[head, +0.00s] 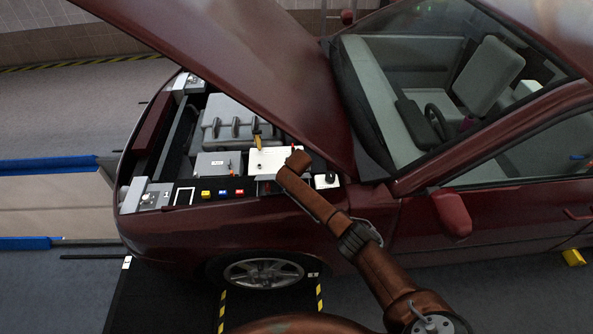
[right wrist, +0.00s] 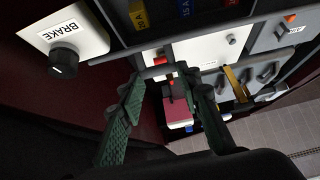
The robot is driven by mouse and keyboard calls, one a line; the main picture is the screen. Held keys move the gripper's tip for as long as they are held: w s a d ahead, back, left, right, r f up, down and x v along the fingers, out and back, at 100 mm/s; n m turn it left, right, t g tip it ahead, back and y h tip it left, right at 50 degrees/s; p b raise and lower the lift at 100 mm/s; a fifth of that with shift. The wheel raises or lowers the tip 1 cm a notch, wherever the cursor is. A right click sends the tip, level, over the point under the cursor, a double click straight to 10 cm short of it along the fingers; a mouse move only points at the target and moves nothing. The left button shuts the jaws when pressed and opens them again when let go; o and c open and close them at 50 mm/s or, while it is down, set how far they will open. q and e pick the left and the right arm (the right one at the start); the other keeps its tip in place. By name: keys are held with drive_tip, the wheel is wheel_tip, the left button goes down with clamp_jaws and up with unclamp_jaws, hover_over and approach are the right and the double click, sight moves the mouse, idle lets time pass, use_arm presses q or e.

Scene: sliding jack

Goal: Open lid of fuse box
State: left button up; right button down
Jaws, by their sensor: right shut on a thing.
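The fuse box (head: 265,188) is a dark box near the car's front fender, in the open engine bay. In the right wrist view its dark inside shows yellow, blue and red fuses (right wrist: 140,18) at the top. My right gripper (head: 287,170) is over this box, and its green fingers (right wrist: 171,80) are closed about a thin grey bar (right wrist: 178,68) that seems to be part of the lid. A red block (right wrist: 178,110) shows beyond, between the fingers. The arm hides much of the lid, so its angle is unclear. My left gripper is not in view.
The brake reservoir with a black cap (head: 327,180) stands just right of my right gripper; it also shows in the right wrist view (right wrist: 66,60). The raised hood (head: 230,70) hangs above.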

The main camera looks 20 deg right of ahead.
drive_tip(key=shift+w+d+r, duration=0.1)
drive_tip(key=shift+r, duration=0.05)
drive_tip(key=c, duration=1.8)
unclamp_jaws()
drive_tip(key=shift+c, duration=0.2)
drive_tip(key=o, duration=0.4)
drive_tip(key=shift+o, duration=0.2)
drive_tip(key=shift+s, duration=0.25)
drive_tip(key=v, duration=1.1)
drive_tip(key=shift+r, duration=0.3)
drive_tip(key=shift+c, duration=0.5)
